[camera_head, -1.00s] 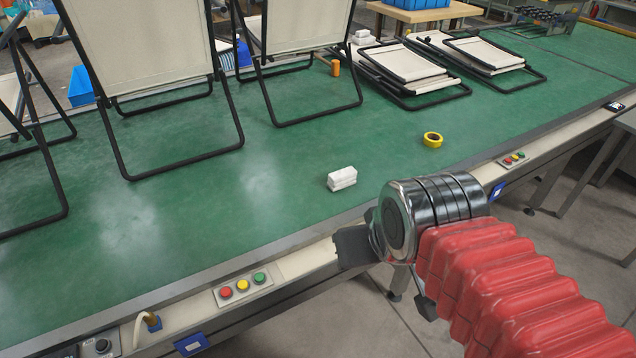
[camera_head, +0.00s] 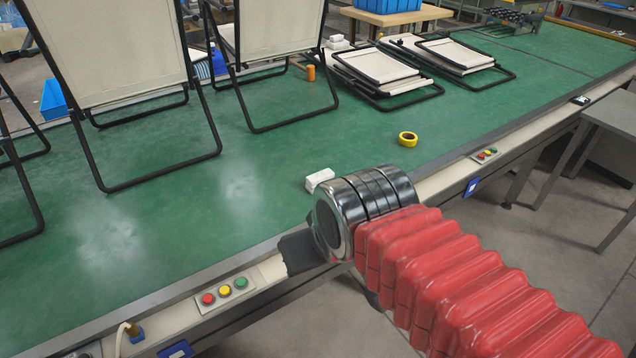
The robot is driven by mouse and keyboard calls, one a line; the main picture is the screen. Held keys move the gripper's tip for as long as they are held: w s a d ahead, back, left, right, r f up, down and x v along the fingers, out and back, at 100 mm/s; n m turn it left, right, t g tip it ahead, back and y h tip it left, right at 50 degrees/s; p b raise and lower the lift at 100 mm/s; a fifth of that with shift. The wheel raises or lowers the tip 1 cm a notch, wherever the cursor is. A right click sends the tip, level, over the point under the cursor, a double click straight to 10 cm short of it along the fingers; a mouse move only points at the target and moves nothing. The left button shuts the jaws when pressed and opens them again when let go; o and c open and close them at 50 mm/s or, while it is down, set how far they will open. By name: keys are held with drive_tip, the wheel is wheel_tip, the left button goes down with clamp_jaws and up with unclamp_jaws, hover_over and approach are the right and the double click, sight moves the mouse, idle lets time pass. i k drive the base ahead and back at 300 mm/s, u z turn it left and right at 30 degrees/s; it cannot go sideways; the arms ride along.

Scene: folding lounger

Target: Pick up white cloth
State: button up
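The white cloth (camera_head: 319,179) is a small folded stack lying on the green table top near its front edge. My arm's metal wrist stands just in front of it and hides its lower right part. Of my gripper (camera_head: 298,254), a dark piece shows below and left of the wrist, over the table's front rail. The rest of the gripper is hidden behind the wrist, so its opening and any contact with the cloth cannot be seen.
A yellow tape roll (camera_head: 408,139) lies right of the cloth. An upright lounger (camera_head: 265,30) and folded loungers (camera_head: 375,66) stand farther back. An orange cylinder (camera_head: 311,73) is behind. A button panel (camera_head: 225,291) sits on the front rail. The green surface (camera_head: 190,235) left of the cloth is clear.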

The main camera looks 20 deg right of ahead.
sight(312, 181)
drive_tip(key=z, duration=0.05)
drive_tip(key=i, duration=1)
drive_tip(key=u, duration=0.05)
